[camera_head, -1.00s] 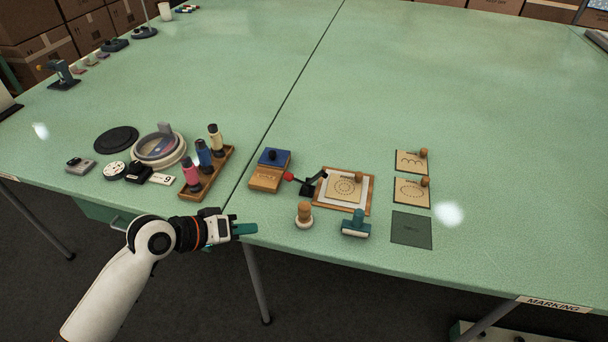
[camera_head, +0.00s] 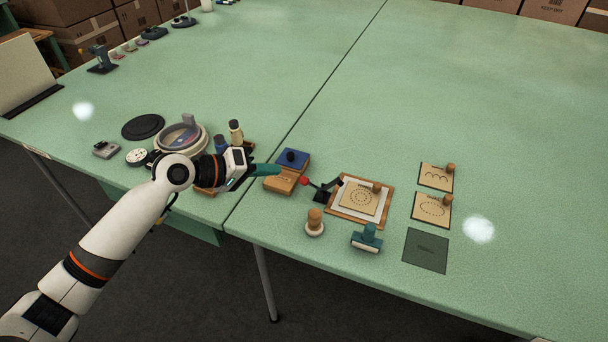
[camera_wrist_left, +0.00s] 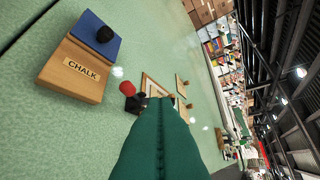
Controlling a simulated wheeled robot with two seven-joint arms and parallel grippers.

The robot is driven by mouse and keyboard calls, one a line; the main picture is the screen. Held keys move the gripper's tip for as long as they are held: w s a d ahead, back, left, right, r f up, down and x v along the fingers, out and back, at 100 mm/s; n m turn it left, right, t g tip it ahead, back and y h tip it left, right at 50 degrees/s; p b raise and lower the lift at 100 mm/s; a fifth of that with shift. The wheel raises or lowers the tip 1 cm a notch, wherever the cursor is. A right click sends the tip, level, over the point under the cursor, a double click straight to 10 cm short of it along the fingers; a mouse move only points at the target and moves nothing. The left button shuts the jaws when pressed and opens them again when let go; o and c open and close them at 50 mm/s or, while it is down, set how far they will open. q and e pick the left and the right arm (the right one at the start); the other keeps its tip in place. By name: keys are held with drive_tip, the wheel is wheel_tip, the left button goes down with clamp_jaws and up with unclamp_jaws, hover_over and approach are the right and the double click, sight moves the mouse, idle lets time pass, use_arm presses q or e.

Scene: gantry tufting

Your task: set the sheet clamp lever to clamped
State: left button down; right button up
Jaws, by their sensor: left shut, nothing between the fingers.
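The sheet clamp lever (camera_head: 322,191) is a small black toggle with a red knob (camera_head: 304,181) on its left end. It stands at the left edge of a wooden board (camera_head: 387,207) that holds a white sheet (camera_head: 343,205). The red knob (camera_wrist_left: 129,87) also shows in the left wrist view, just beyond the fingers. My left gripper (camera_head: 278,169) has teal fingers, shut and empty, over the chalk box and left of the knob, apart from it. In the left wrist view the fingers (camera_wrist_left: 160,140) hide part of the clamp. My right gripper is out of view.
A chalk box with a blue pad (camera_head: 293,158) lies beside the fingers. A round wooden-handled stamp (camera_head: 314,222) and a teal-handled stamp (camera_head: 368,238) stand in front of the board. Stamp cards (camera_head: 432,210) lie to its right.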

use_arm(q)
drive_tip(key=x, duration=0.4)
drive_tip(key=s+p+x, duration=0.1)
drive_tip(key=x, duration=0.3)
drive_tip(key=s+d+x, duration=0.1)
drive_tip(key=x, duration=0.3)
drive_tip(key=shift+f+p, duration=0.35)
drive_tip(key=shift+f, duration=0.05)
drive_tip(key=shift+s+d+f, duration=0.1)
drive_tip(key=shift+d+f, duration=0.1)
drive_tip(key=shift+f, duration=0.1)
